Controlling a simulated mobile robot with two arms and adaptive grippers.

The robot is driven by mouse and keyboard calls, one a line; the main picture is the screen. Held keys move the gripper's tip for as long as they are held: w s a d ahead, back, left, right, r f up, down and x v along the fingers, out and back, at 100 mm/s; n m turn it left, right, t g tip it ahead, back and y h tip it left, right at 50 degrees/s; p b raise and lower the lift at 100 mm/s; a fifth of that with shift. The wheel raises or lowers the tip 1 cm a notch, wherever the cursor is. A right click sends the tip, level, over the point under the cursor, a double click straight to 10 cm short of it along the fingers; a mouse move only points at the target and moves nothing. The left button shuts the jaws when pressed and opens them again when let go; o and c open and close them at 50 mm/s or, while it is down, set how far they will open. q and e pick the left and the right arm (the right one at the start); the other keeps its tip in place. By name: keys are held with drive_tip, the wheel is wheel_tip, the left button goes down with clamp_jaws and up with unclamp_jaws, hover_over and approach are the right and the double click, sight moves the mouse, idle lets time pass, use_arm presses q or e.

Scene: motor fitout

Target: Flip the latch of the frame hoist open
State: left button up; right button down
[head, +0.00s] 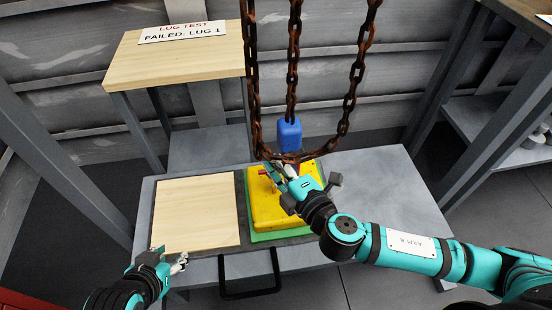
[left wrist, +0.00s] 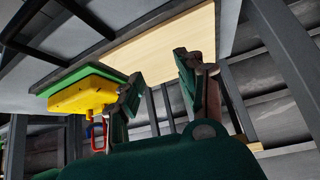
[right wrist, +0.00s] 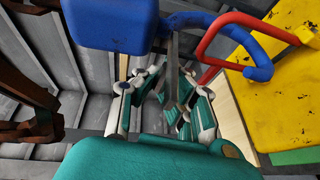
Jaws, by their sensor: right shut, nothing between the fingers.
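The hoist's blue block (head: 290,134) hangs on a rusty chain above the yellow motor frame (head: 257,210). In the right wrist view, the block (right wrist: 110,24) carries a curved blue hook (right wrist: 222,20), which overlaps a red loop (right wrist: 208,55) beside the yellow frame. A thin grey strip (right wrist: 173,62) below the hook may be the latch; I cannot tell its state. My right gripper (head: 281,173) is shut and empty, just below the block; its fingers (right wrist: 166,88) lie close to the strip, contact unclear. My left gripper (head: 170,258) is open and empty at the table's front left.
Two rusty chains (head: 354,75) hang beside the middle one and join in a low loop near my right gripper. A wooden board (head: 196,212) lies on the grey table (head: 385,185). A side bench (head: 180,60) bears a lug-test sign (head: 182,31).

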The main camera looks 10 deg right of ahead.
idle(0.3)
drive_tip(key=shift+s, duration=0.1)
drive_tip(key=c, duration=1.4)
unclamp_jaws()
drive_tip(key=shift+s+d, duration=0.1)
drive_tip(key=v, duration=1.1)
drive_tip(key=shift+s+d+r, duration=0.15)
drive_tip(key=shift+s, duration=0.2)
